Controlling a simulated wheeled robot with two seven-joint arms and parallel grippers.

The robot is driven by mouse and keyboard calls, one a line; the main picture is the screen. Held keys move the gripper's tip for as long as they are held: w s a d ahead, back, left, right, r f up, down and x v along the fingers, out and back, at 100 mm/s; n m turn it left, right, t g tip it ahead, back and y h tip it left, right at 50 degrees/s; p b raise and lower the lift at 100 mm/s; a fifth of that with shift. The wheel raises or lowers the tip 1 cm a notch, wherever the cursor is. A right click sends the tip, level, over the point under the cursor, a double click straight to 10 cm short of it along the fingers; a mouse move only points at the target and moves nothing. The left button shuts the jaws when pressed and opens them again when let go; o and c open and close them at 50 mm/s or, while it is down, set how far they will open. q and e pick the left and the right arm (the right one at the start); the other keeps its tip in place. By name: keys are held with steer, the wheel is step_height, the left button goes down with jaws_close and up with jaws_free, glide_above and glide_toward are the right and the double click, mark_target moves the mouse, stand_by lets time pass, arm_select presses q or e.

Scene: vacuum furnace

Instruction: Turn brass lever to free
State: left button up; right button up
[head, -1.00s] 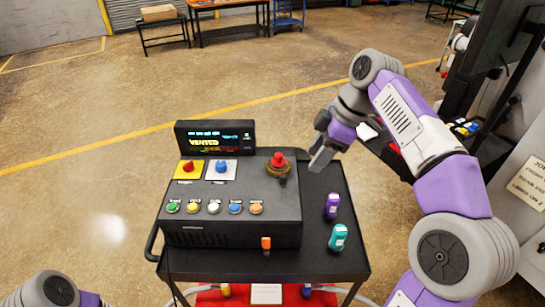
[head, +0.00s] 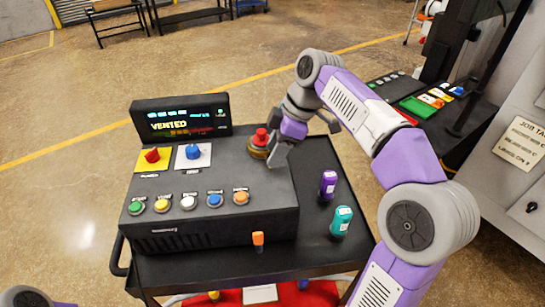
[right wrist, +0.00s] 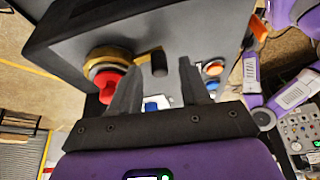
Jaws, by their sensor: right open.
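A brass collar (head: 256,153) with a red knob (head: 262,136) on it sits at the right of the black control box's top. My right gripper (head: 276,156) is beside it, on its right. In the right wrist view the brass collar (right wrist: 105,54) and red knob (right wrist: 107,84) lie left of the fingers. A short dark handle end (right wrist: 158,64) shows between the fingertips of my open right gripper (right wrist: 156,72); I cannot tell whether they touch it. In the head view the gripper hides this handle. My left gripper is out of view.
The control box (head: 215,236) carries a display (head: 180,118) reading VENTED, red and blue knobs and several coloured buttons. An orange-topped part (head: 258,238) is at its front. A purple bottle (head: 328,185) and a teal bottle (head: 341,222) stand on the cart's right.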

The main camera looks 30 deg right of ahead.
steer(key=shift+x, duration=0.8)
jaws_close()
